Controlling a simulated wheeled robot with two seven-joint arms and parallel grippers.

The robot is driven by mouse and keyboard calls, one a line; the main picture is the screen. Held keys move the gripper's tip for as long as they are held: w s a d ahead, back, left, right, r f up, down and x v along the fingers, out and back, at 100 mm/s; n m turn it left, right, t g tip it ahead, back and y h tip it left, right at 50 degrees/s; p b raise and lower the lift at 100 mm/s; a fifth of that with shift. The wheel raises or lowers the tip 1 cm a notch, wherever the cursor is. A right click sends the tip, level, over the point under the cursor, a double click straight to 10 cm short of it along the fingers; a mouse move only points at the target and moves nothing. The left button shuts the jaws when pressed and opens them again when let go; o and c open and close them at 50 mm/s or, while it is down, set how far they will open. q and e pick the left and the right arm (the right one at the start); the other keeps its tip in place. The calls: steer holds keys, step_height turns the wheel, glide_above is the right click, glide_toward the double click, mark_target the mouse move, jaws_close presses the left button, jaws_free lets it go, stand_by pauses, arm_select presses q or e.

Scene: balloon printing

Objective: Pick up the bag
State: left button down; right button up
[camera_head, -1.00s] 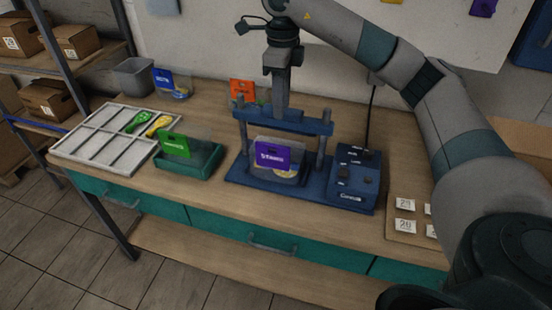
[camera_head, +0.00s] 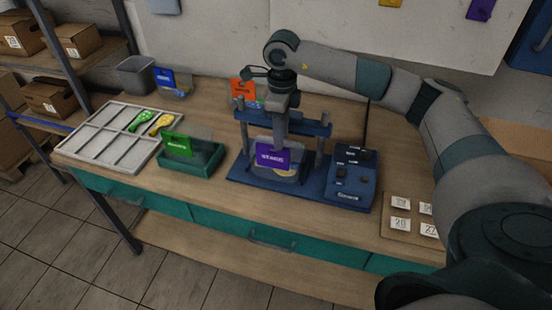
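A clear bag with a purple label (camera_head: 272,155) stands upright in the blue press (camera_head: 240,168) at the middle of the table. Something yellowish shows low inside it. My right gripper (camera_head: 281,140) points down at the bag's top edge, in front of the press's crossbar. Its fingers are small and partly lost against the bag, so I cannot tell whether they are open or shut on it. Other bags stand nearby: one with a green label (camera_head: 179,144) in a green tray (camera_head: 205,165), one with a blue label (camera_head: 165,77), and one with an orange label (camera_head: 243,92). My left gripper is out of view.
A blue control box (camera_head: 352,180) adjoins the press on the right. A white divided tray (camera_head: 98,150) with a green and a yellow balloon lies at left. A grey bin (camera_head: 135,75) stands behind. Numbered cards (camera_head: 400,223) lie at right.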

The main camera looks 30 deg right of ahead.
mark_target(277, 154)
steer(key=shift+s+a+f+p, duration=0.1)
steer(key=shift+s+f+p, duration=0.1)
steer(key=shift+f+p, duration=0.35)
steer(key=shift+s+f+p, duration=0.15)
steer(key=shift+f+p, duration=0.3)
steer(key=shift+p, duration=0.2)
step_height(277, 154, down, 2)
steer(key=shift+p, duration=0.55)
steer(key=shift+f, duration=0.6)
jaws_close()
